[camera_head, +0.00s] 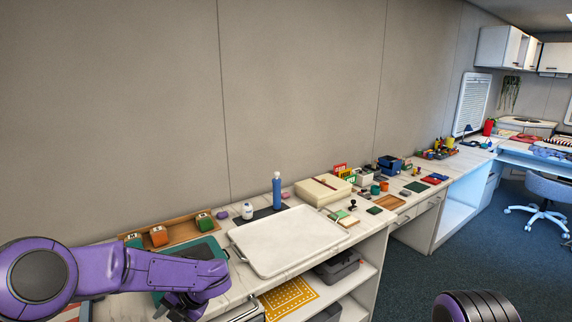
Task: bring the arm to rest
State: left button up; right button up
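My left arm is purple and comes in from the left, low over the near end of the counter. My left gripper (182,305) is dark and points down at the bottom of the picture, partly hidden by its own wrist. Its fingertips are too small and cut off to tell whether it is open or shut. Of my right arm only a rounded purple and black part shows at the bottom right edge. Its gripper is out of the picture.
A white tray (285,240) lies on the counter just right of my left gripper. A wooden rack (176,231) with small coloured blocks, a blue bottle (277,192) and a cream box (322,190) stand behind. Open floor (455,255) lies to the right.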

pick_arm(q)
jog(key=s+a+f+m+t, duration=0.3)
jog(key=s+f+m+t, duration=0.2)
jog(key=s+f+m, duration=0.95)
jog(key=s+d+f+m+g+h, duration=0.1)
jog(key=s+f+m+h, duration=0.2)
jog(key=s+m, duration=0.55)
jog(key=s+d+f+m+g+h, duration=0.15)
jog(key=s+f+m, duration=0.3)
jog(key=s, duration=0.75)
notch_tip(320, 180, down, 9)
jog(key=b, duration=1)
jog(key=shift+w+a, duration=0.35)
jog(key=shift+a, duration=0.05)
